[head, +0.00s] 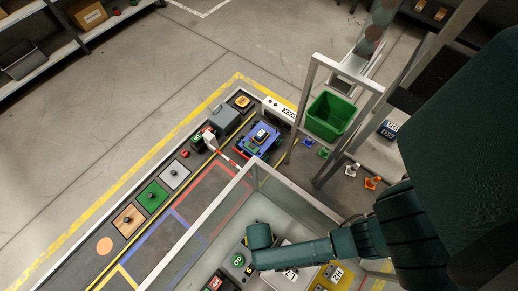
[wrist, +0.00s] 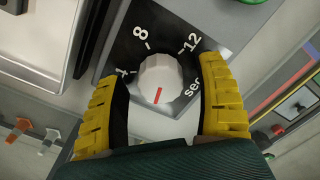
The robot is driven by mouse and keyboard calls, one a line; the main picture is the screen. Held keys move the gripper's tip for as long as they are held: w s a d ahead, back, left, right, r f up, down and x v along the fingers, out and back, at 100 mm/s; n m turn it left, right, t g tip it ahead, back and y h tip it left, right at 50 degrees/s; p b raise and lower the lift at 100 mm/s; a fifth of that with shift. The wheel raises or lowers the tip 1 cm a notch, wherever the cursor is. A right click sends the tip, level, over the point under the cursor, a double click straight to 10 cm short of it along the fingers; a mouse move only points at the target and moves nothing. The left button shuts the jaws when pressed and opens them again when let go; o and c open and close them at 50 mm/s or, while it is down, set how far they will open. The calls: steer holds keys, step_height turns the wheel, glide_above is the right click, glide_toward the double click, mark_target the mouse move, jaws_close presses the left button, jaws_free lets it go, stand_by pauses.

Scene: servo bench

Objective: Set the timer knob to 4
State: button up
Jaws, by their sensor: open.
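The timer knob (wrist: 161,78) is a round white dial on a dark square panel (wrist: 119,53) in the wrist view. Its red pointer mark faces the bottom of the picture. The numbers 8 and 12 stand above it, a partly hidden mark that looks like 4 is at its left, and lettering is at its right. My gripper (wrist: 165,112) is open, with one yellow finger to the left of the knob and one to the right. Gaps show between both fingers and the knob. In the head view I cannot make out the gripper or the knob.
The head view shows a green bin (head: 330,116) on a stand, a blue wheeled device (head: 260,139) and coloured plates with knobs, such as the green plate (head: 152,195). A pale frame edge (head: 200,218) runs beside my arm.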

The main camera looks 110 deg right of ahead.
steer(key=c, duration=1.2)
steer(key=shift+c, duration=0.2)
steer(key=shift+r+m+p, duration=0.15)
steer(key=shift+m+p, duration=0.25)
steer(key=shift+p, duration=0.05)
steer(key=shift+r+m+p, duration=0.1)
steer(key=shift+m+p, duration=0.8)
steer(key=shift+p, duration=0.1)
steer(key=m+p, duration=0.2)
steer(key=m, duration=0.1)
steer(key=shift+m, duration=0.3)
steer(key=m+p, duration=0.2)
steer(key=m, duration=0.2)
steer(key=shift+s+f+p, duration=0.1)
steer(key=shift+f+p, duration=0.1)
steer(key=shift+p, duration=0.1)
steer(key=shift+f+m+p, duration=0.1)
steer(key=shift+m+p, duration=0.35)
steer(key=shift+m, duration=1.35)
